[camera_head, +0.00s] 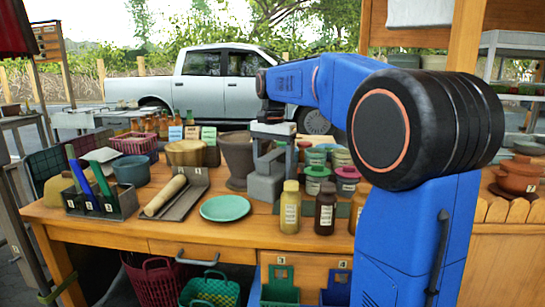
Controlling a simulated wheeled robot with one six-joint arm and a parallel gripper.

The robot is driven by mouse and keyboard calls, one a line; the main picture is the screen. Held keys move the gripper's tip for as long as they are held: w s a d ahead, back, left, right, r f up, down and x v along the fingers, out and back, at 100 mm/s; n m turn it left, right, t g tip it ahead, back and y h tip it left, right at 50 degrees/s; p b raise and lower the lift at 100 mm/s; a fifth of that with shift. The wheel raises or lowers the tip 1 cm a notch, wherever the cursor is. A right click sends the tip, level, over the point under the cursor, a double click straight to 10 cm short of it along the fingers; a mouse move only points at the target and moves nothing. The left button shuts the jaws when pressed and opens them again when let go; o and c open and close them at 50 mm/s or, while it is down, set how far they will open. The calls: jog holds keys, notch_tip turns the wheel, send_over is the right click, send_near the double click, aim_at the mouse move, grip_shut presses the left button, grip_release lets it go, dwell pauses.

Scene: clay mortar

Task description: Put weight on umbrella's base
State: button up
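My gripper (272,150) hangs at the end of my blue arm, pointing down over the middle of the table. Right below it a grey blocky piece (264,187) stands at the tabletop, beside a dark grey mortar-like pot (238,158). I cannot tell whether this piece is the weight, or whether the fingers are closed on it. A dark red canopy edge (14,32) shows at the upper left and may belong to the umbrella. No umbrella base can be made out.
The wooden table (120,231) is crowded. A rolling pin (165,195), green plate (222,208), bottles (290,208) and lidded jars (347,180) surround my gripper. Baskets (210,290) stand below. A silver pickup (205,80) is behind. My arm hides the table's right part.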

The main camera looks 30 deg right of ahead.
jog(key=shift+f, duration=4.1)
jog(key=shift+f, duration=0.1)
jog(key=o, duration=2.1)
